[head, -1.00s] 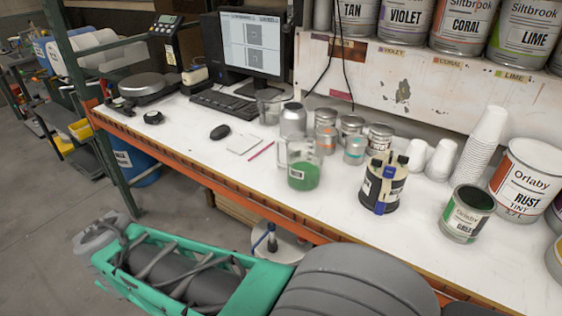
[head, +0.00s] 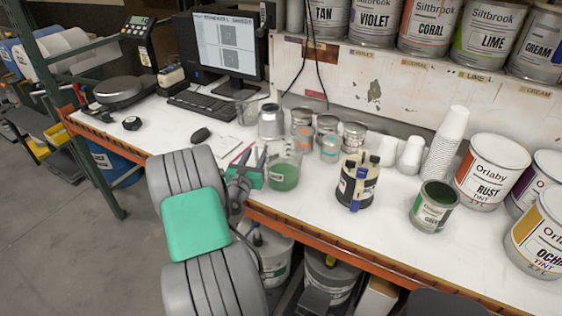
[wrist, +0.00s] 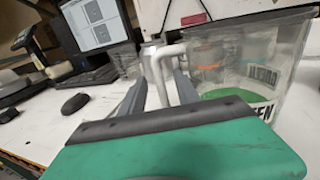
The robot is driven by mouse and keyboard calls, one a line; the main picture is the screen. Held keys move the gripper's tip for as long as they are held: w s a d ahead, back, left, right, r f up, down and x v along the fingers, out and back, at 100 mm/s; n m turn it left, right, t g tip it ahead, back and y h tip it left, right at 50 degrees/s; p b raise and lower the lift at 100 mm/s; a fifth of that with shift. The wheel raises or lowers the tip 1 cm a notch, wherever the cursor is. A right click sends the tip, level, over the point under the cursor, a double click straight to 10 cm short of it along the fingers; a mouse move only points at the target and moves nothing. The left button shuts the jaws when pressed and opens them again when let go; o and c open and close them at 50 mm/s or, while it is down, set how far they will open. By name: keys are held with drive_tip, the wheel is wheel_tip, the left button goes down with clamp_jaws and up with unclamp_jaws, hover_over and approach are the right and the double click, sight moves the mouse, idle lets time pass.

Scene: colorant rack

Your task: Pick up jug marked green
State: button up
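The clear jug (head: 285,168) with green contents and a white label stands upright near the front edge of the bench. It also shows large at the right of the wrist view (wrist: 272,68), with part of a "GREEN" label in sight. My gripper (head: 254,158) is just left of the jug, on its handle side. In the wrist view the pale handle (wrist: 161,66) stands between my two fingers (wrist: 160,88), which are apart. I cannot tell whether either finger touches the handle.
A dark tin with blue clips (head: 357,184) and an open green-paint can (head: 434,206) stand to the right. Several small tins (head: 327,125) and a metal canister (head: 271,121) stand behind the jug. A mouse (head: 201,135) lies left on clear bench.

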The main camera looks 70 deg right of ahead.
drive_tip(key=shift+d+f, duration=0.1)
drive_tip(key=shift+d, duration=0.6)
drive_tip(key=shift+a, duration=0.1)
drive_tip(key=shift+c, duration=0.4)
clamp_jaws()
drive_tip(key=shift+w, duration=0.1)
